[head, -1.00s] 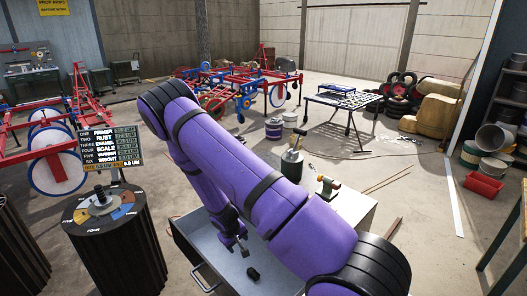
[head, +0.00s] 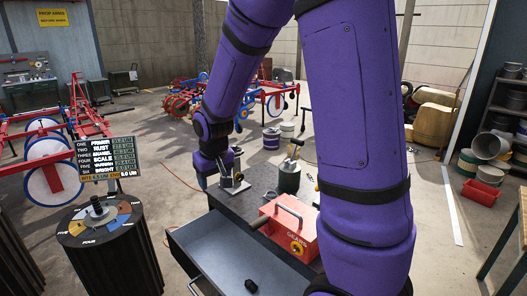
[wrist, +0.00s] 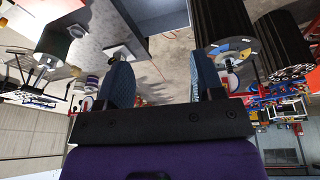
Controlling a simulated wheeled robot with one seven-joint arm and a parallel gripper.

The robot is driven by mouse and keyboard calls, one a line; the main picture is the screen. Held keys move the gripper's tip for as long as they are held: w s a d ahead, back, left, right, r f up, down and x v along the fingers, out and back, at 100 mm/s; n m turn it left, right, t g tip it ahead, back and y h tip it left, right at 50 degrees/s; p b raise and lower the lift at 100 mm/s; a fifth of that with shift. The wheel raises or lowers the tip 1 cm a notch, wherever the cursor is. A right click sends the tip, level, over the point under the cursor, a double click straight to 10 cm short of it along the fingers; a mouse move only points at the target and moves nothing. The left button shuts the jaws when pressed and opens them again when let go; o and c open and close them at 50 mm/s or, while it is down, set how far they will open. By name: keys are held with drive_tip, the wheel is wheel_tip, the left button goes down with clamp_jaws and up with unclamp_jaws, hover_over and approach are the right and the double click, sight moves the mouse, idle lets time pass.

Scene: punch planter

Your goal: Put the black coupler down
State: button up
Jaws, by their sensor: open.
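The black coupler (head: 251,286) is a small dark piece lying on the grey floor of the open drawer (head: 205,250), low in the head view. My gripper (wrist: 164,80) is open, with its two blue-grey fingers well apart and nothing between them in the wrist view. In the head view the end of my arm is above the cabinet's far left corner, up and away from the coupler. The finger tips are hard to make out there.
A red box (head: 290,232) with a handle and a dark green can (head: 288,178) stand on the dark cabinet top. A ribbed black drum (head: 115,255) with a coloured dial stands left of the drawer. My upper arm covers the cabinet's right side.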

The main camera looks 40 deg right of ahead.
drive_tip(key=s+a+r+t, duration=0.1)
drive_tip(key=s+a+r, duration=0.1)
drive_tip(key=s+r, duration=0.6)
drive_tip(key=s+a+r+n+t, duration=0.1)
drive_tip(key=s+a+r, duration=0.1)
drive_tip(key=s+r, duration=0.7)
drive_tip(key=s, duration=0.7)
drive_tip(key=shift+s+r+y, duration=0.2)
drive_tip(key=shift+s+y, duration=0.1)
drive_tip(key=shift+y, duration=0.1)
